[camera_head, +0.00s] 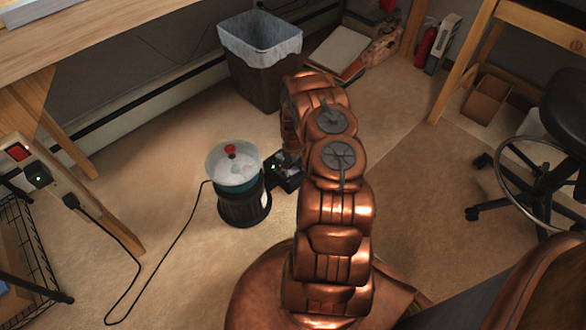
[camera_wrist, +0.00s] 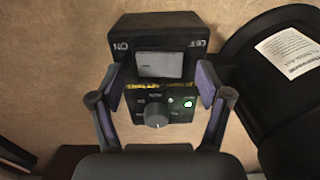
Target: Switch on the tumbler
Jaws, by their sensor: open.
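The tumbler (camera_head: 238,198) stands on the floor, a dark cylinder with a clear lid and a red knob on top. Its small black control box (camera_head: 287,180) is just right of it. In the wrist view the control box (camera_wrist: 120,45) has a grey rocker switch (camera_wrist: 158,64) with ON at its left and OFF at its right. Below are a round knob (camera_wrist: 157,115) and a lit green light (camera_wrist: 187,103). My gripper (camera_wrist: 160,80) is open and empty, its fingertips either side of the box's front near the switch. In the head view my arm mostly hides it.
A black cable (camera_head: 170,262) runs from the tumbler to a power strip (camera_head: 50,183) on the left. A lined bin (camera_head: 262,75) stands behind my arm. The floor front left of the tumbler is open.

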